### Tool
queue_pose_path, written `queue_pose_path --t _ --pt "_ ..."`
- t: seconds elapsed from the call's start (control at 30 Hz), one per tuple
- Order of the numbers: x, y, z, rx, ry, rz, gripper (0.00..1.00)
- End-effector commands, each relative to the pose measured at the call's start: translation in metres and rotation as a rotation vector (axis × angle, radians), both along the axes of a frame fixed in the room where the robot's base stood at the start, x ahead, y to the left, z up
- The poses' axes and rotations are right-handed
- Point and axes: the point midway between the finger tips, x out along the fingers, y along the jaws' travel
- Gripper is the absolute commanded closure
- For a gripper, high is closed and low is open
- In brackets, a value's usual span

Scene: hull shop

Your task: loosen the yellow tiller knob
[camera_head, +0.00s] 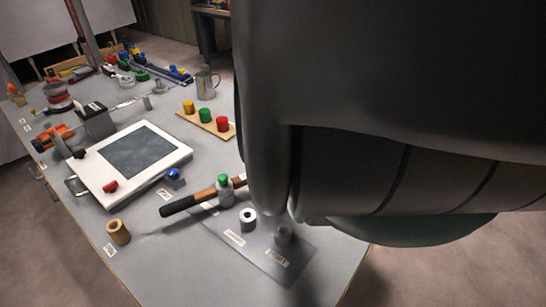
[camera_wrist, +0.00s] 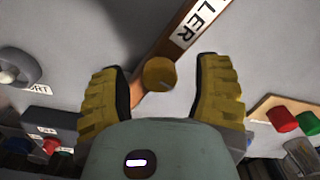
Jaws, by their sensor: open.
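The yellow tiller knob (camera_wrist: 159,73) shows in the wrist view, a round knob on a brown wooden bar (camera_wrist: 184,32). My gripper (camera_wrist: 161,72) is open, with one yellow ribbed finger on each side of the knob. A gap shows between the knob and each finger; I cannot tell how far the fingertips reach down around it. In the head view my arm covers the right side, and I cannot make out the gripper or this knob there.
In the wrist view, red (camera_wrist: 281,119) and green knobs stand right and a control box (camera_wrist: 50,132) lower left. In the head view, the bench (camera_head: 185,262) holds a white framed panel (camera_head: 178,152), a black-handled bar (camera_head: 182,205), a knob board (camera_head: 212,128) and a metal mug (camera_head: 206,84).

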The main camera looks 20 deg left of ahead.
Motion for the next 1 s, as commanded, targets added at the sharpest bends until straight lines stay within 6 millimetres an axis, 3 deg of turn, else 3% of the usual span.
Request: queue_pose_path --t 0.2,0.23,0.9,1.0 --pt "-0.0001 0.0 -0.0002 0.0 0.0 0.0 0.36" --pt "-0.0001 0.0 -0.0002 0.0 0.0 0.0 0.32" --pt "-0.0001 0.0 -0.0002 0.0 0.0 0.0 1.0" --pt "0.0 0.0 -0.0002 0.0 0.0 0.0 1.0"
